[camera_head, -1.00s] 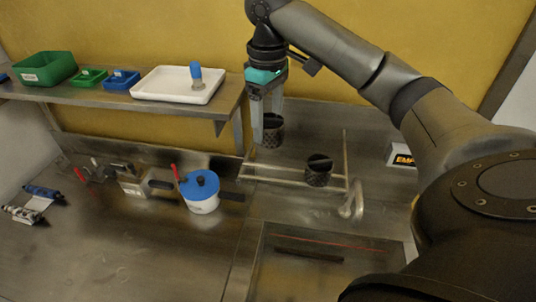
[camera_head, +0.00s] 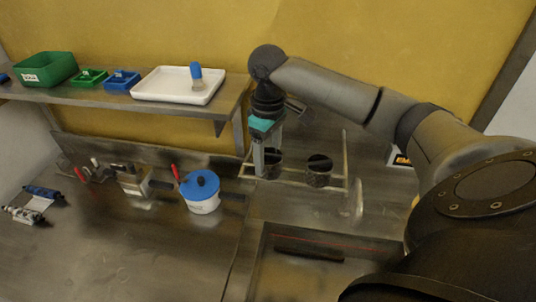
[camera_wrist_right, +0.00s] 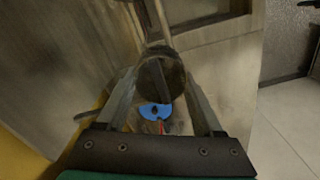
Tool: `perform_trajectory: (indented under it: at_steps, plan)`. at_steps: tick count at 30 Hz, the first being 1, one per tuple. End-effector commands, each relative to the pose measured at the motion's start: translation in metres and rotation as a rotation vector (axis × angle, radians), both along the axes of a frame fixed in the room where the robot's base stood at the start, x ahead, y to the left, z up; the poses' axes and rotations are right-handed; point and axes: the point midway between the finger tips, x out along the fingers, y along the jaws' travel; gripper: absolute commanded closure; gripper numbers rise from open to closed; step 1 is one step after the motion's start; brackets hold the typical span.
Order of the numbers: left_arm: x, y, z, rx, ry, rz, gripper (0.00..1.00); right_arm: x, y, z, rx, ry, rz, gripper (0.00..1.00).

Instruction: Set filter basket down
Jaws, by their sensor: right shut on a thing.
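My right gripper (camera_head: 264,170) points down over the wire rack (camera_head: 292,184) and is shut on a dark mesh filter basket (camera_head: 273,163). The held basket is at about the height of the rack's rails; whether it touches them is unclear. In the right wrist view the basket (camera_wrist_right: 160,82) sits between the two fingers, its round opening towards the camera. A second dark basket (camera_head: 319,173) stands upright in the rack, just right of the held one. My left gripper is not in view.
A blue-lidded white pot (camera_head: 202,196) stands on the steel counter left of the rack. A sunken basin (camera_head: 320,275) lies in front. A shelf at the upper left holds a white tray (camera_head: 155,86) and green and blue bins.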

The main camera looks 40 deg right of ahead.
Motion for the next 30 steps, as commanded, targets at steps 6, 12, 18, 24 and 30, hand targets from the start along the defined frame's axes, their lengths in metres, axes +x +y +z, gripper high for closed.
perform_trajectory:
  at_steps: [6,12,18,24,30]
  plan:
    - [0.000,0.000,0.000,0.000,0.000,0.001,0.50,0.000,0.000,-0.003,0.001,0.001,0.000,0.19]
    - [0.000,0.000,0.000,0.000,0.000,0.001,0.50,0.000,0.000,-0.003,0.000,0.001,0.000,0.02]
    - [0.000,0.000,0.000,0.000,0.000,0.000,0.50,0.000,0.000,-0.002,0.000,0.000,0.000,0.02]
    - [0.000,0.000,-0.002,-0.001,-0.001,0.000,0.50,0.001,0.000,0.016,0.000,-0.004,0.000,0.02]
    - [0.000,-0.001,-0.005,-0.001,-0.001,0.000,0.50,0.002,0.000,0.061,0.001,-0.007,0.000,0.02]
